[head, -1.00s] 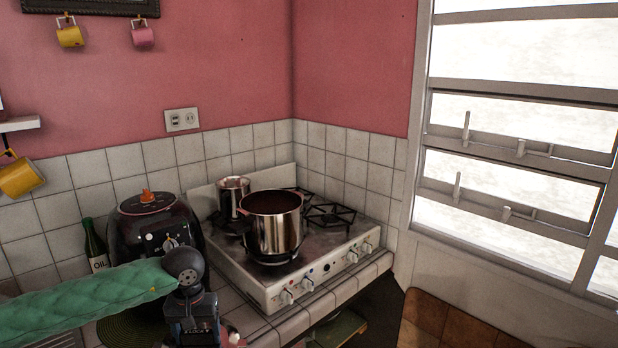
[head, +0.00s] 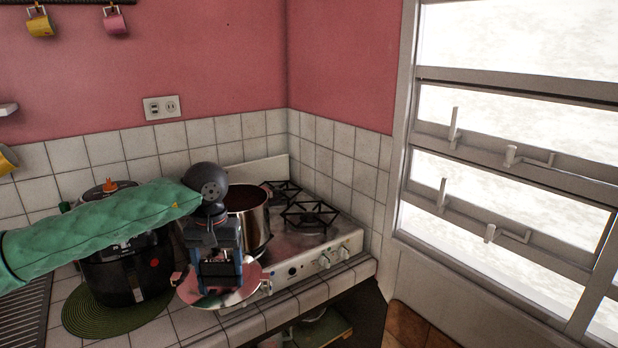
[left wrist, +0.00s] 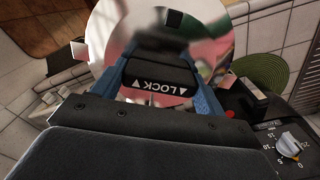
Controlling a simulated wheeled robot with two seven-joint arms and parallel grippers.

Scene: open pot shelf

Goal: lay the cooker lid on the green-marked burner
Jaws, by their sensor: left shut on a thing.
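My left gripper (head: 220,278) is shut on the cooker lid, a round shiny metal disc (head: 253,279) with small side handles. The lid is in front of the stove's front-left corner, held above the counter edge. In the left wrist view the lid (left wrist: 108,30) lies beyond the blue fingers and reflects pink. The white stove (head: 345,245) carries a steel pot (head: 255,222) at its front left, partly behind my gripper. I see no green mark on a burner. My right gripper is not in view.
A black air fryer (head: 130,270) stands on a green round mat (head: 80,318) left of the stove. The small pot at the back left is hidden behind my arm. Tiled walls close the back and right. An open shelf space (head: 325,330) lies below the counter.

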